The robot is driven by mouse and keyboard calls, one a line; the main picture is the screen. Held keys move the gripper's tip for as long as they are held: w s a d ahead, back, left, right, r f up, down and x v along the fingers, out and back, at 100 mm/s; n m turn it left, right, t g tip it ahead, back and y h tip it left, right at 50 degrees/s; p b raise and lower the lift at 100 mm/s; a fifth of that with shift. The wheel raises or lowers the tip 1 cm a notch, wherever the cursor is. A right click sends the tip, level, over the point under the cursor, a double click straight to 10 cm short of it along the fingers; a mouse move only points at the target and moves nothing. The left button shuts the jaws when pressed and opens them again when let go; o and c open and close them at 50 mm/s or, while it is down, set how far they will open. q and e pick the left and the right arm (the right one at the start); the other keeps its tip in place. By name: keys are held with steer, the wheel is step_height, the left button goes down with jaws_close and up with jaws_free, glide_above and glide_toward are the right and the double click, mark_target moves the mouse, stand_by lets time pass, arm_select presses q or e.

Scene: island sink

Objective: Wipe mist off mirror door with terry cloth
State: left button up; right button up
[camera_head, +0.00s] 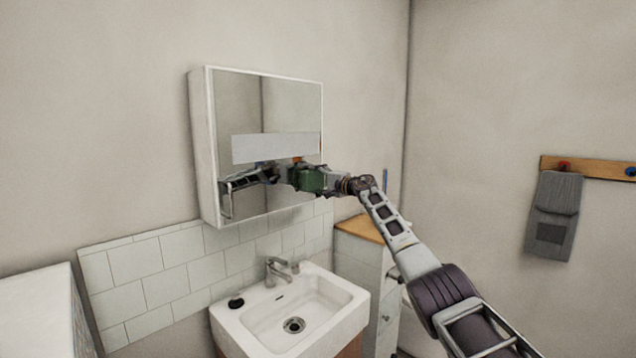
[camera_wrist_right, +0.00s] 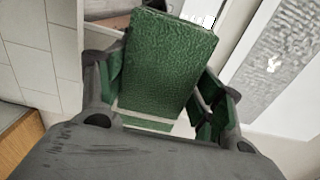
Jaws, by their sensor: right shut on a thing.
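The mirror door (camera_head: 240,105) is the front of a white wall cabinet above the sink. A pale, rectangular misty patch (camera_head: 276,147) lies across its middle. My right gripper (camera_head: 298,177) is in front of the door's lower right part, just below the patch. It is shut on a green, rough-textured terry cloth (camera_wrist_right: 165,62), which shows as a thick flat pad between the fingers in the right wrist view. The cloth is also a green patch in the head view (camera_head: 313,181). I cannot tell whether it touches the glass. The arm's reflection shows in the mirror. My left gripper is not in view.
A white sink (camera_head: 335,323) with a grey tap (camera_head: 276,270) stands below the cabinet. A wood-topped white unit (camera_head: 362,228) stands right of it, under my right arm. A grey cloth (camera_head: 554,215) hangs from a wooden peg rail (camera_head: 600,168) on the right wall.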

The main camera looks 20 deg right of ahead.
mark_target(301, 168)
steer(key=shift+w+a+r, duration=0.1)
steer(key=shift+a+r, duration=0.25)
steer(key=shift+r, duration=0.1)
steer(key=shift+c, duration=0.3)
steer(key=shift+r+p, duration=1.7)
steer(key=shift+r, duration=0.35)
steer(key=shift+a+f, duration=0.1)
steer(key=shift+f, duration=0.05)
steer(key=shift+s+a+f+b, duration=0.1)
steer(key=shift+s+a+b, duration=0.1)
steer(key=shift+b, duration=0.15)
steer(key=shift+s+a+b, duration=0.3)
steer(key=shift+a+b, duration=0.05)
steer(key=shift+a, duration=0.3)
steer(key=shift+s+a, duration=0.3)
steer(key=shift+a, duration=0.45)
steer(key=shift+f, duration=0.1)
